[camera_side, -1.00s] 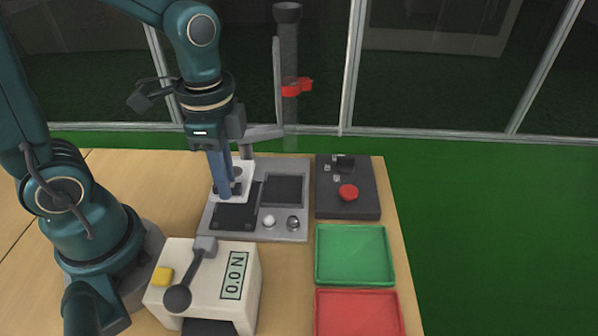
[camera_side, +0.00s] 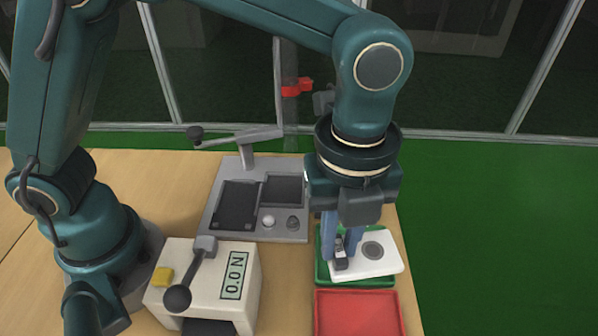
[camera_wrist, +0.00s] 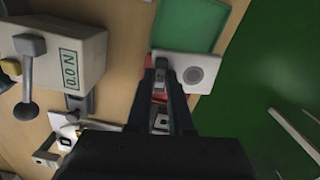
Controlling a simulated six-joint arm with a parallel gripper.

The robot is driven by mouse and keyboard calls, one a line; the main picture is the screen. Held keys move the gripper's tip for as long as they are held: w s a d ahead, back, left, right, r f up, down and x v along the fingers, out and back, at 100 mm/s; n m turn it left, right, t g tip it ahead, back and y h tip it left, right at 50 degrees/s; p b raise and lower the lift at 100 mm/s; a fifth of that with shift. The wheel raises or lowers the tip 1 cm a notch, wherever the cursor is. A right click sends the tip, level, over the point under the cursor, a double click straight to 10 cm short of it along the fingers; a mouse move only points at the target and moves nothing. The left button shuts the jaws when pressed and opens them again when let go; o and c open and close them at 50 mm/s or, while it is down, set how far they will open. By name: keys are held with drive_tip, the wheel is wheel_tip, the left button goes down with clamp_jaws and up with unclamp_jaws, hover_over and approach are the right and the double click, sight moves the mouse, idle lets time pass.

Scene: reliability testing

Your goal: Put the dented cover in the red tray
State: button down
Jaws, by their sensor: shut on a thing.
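My gripper (camera_side: 341,254) is shut on a white rectangular cover (camera_side: 376,257) with a grey round mark, gripping it at its left part. I cannot make out a dent. In the side view the cover is held in front of the green tray (camera_side: 321,277), hiding much of it. The red tray (camera_side: 355,314) is empty where it shows, just nearer the camera. In the wrist view the cover (camera_wrist: 200,69) extends right of the fingertips (camera_wrist: 166,68).
A cream force tester (camera_side: 216,277) with a ball-ended lever and a 0.0 N display stands left of the trays. A grey fixture plate (camera_side: 252,235) with dark recesses and a lever lies farther back. My arm hides the dark box with the red button.

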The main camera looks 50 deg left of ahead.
drive_tip(key=shift+s+d+f+m, duration=0.35)
drive_tip(key=shift+s+d+f, duration=0.35)
drive_tip(key=shift+f, duration=0.3)
drive_tip(key=shift+s+d+f+m, duration=0.3)
drive_tip(key=shift+s+d+f, duration=0.4)
drive_tip(key=shift+f, duration=0.35)
drive_tip(key=shift+s+d+f+m, duration=0.35)
drive_tip(key=shift+s+d+f, duration=0.3)
drive_tip(key=shift+f, duration=0.35)
drive_tip(key=shift+w+f, duration=0.1)
drive_tip(key=shift+f, duration=0.7)
drive_tip(key=c, duration=0.7)
unclamp_jaws()
drive_tip(key=shift+c, duration=0.2)
drive_tip(key=shift+r, duration=0.1)
drive_tip(key=shift+r, duration=2.95)
